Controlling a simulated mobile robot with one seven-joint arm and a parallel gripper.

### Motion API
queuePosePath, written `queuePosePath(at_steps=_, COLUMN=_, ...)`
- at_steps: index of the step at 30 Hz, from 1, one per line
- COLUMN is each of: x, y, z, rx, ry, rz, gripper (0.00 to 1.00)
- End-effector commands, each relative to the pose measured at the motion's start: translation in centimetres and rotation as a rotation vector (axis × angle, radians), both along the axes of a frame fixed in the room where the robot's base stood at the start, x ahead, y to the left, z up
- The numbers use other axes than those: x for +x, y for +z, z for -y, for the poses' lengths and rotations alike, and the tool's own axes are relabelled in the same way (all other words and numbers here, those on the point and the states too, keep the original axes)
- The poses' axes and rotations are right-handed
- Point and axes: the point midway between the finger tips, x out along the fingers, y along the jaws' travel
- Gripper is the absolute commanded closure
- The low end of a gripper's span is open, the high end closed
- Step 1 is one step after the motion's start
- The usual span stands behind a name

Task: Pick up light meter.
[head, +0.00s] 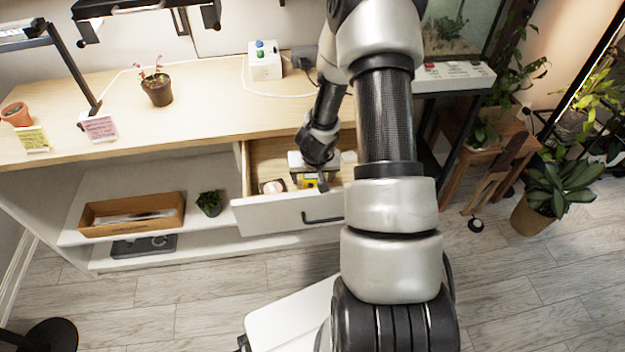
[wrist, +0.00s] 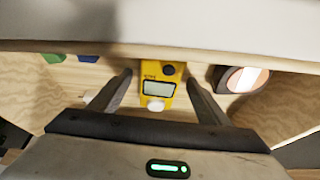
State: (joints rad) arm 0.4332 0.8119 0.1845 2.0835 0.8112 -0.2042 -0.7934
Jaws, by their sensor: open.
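The light meter (wrist: 157,88) is a yellow block with a grey display and a dark round knob, in the wrist view. It lies in the open wooden drawer (head: 262,155), and a bit of its yellow (head: 310,184) shows under my gripper in the head view. My gripper (wrist: 158,82) is open, with one finger on each side of the meter. I see gaps between the fingers and the meter's sides. In the head view my gripper (head: 309,182) reaches down into the drawer, and my arm hides the drawer's right part.
A round dark-rimmed item (wrist: 240,79) lies in the drawer beside the meter. Green (wrist: 53,57) and blue (wrist: 88,58) pieces lie on the other side. The white drawer front (head: 285,214) stands close. A potted plant (head: 156,87) and white box (head: 264,62) are on the tabletop.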

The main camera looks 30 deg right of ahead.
Motion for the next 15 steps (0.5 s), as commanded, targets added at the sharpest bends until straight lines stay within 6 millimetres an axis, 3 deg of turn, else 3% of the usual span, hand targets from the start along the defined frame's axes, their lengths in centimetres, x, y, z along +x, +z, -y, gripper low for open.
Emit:
queuePosePath(at_steps=3, x=0.0, y=0.06, z=0.0, rx=0.0, ry=0.0, rz=0.0, gripper=0.31)
queuePosePath(at_steps=11, x=-0.03, y=0.06, z=0.0, rx=0.0, ry=0.0, rz=0.0, gripper=0.75)
queuePosePath(at_steps=15, x=0.0, y=0.1, z=0.01, rx=0.0, ry=0.0, rz=0.001, gripper=0.78)
